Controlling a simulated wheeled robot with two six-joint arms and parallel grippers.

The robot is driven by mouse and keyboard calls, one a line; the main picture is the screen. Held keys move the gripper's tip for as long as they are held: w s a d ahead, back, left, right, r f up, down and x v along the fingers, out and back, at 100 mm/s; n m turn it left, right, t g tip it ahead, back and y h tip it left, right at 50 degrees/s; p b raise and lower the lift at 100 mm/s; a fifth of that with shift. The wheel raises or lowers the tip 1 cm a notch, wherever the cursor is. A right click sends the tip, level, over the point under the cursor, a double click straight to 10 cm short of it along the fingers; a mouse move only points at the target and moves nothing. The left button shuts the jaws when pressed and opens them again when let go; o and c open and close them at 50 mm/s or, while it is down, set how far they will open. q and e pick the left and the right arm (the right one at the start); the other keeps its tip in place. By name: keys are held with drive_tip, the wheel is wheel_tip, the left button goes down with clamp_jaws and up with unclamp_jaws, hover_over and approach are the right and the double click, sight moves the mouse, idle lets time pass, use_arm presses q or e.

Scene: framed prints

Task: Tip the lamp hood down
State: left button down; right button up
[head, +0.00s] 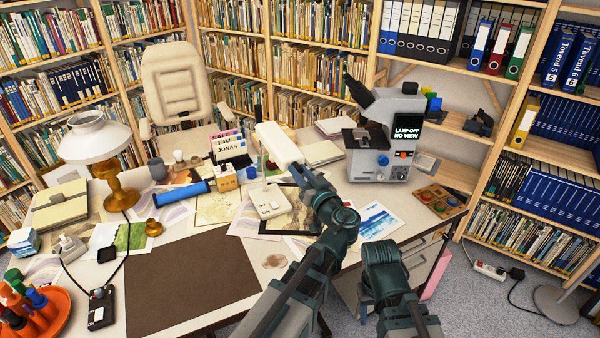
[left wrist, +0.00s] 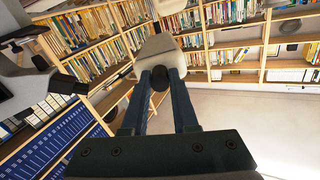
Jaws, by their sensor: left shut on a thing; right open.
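The small white desk lamp has a long pale hood (head: 278,143) raised above its white base (head: 269,200) on the desk. My left gripper (head: 299,172) is at the hood's near right end and is shut on it. In the left wrist view, the pale hood (left wrist: 158,45) shows at the tips of my left gripper (left wrist: 161,72), with a dark round part between the fingers. My right arm is at the lower right in the head view, off the desk's front edge. Its gripper (head: 366,299) is largely hidden behind the arm and is open.
A microscope (head: 381,140) stands just right of the lamp. A brass lamp with a white shade (head: 94,138) stands at the left. Prints (head: 378,221), a blue tube (head: 181,193) and small boxes lie around the lamp base. The brown desk mat (head: 190,280) is clear.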

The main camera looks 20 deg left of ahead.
use_arm(q)
wheel_tip(320, 180, down, 6)
drive_tip(key=b, duration=0.5)
drive_tip(key=shift+w+a+f+b, duration=0.15)
drive_tip(key=shift+w+a+b, duration=0.1)
drive_tip(key=shift+w+b, duration=0.1)
use_arm(e)
wheel_tip(320, 180, down, 6)
use_arm(q)
drive_tip(key=c, duration=0.7)
unclamp_jaws()
